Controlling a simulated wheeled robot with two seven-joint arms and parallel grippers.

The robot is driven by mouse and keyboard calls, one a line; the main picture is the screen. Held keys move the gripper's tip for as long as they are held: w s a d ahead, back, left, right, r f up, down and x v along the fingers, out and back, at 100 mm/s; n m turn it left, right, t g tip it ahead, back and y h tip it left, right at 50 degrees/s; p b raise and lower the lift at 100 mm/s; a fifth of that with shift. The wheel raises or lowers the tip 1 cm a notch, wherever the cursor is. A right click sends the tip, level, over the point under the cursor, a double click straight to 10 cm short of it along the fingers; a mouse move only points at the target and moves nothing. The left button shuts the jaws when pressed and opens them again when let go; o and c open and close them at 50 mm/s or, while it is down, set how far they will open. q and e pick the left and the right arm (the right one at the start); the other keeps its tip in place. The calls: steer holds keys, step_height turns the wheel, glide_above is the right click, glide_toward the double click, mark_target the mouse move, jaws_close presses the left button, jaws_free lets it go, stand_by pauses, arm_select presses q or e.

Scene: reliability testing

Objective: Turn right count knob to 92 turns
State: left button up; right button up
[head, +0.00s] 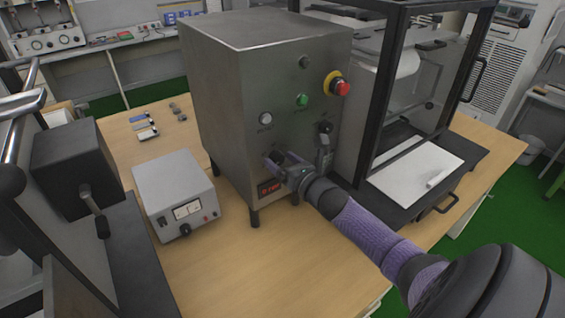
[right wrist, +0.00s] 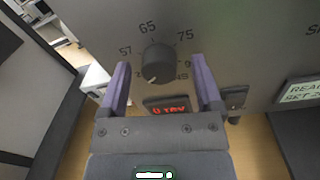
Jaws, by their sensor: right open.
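The count knob (right wrist: 158,64) is a dark round knob on the grey steel panel of the box machine (head: 225,110). In the right wrist view its dial shows 57, 65 and 75, with further marks on the right partly hidden by a finger. A small pale mark shows on the knob's lower edge. My right gripper (head: 278,163) is open in front of the panel. In the right wrist view its purple fingers (right wrist: 160,70) stand on either side of the knob, with a gap on both sides; whether they reach its depth is unclear. My left gripper is not in view.
A red display (head: 269,188) sits below the knob. Green button (head: 302,100), white button (head: 265,118), red emergency stop (head: 343,88) and a black switch (head: 324,127) are on the panel. A grey power supply (head: 172,187) stands left; a framed enclosure (head: 374,90) stands right.

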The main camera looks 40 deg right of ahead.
steer(key=shift+c, duration=1.2)
jaws_close()
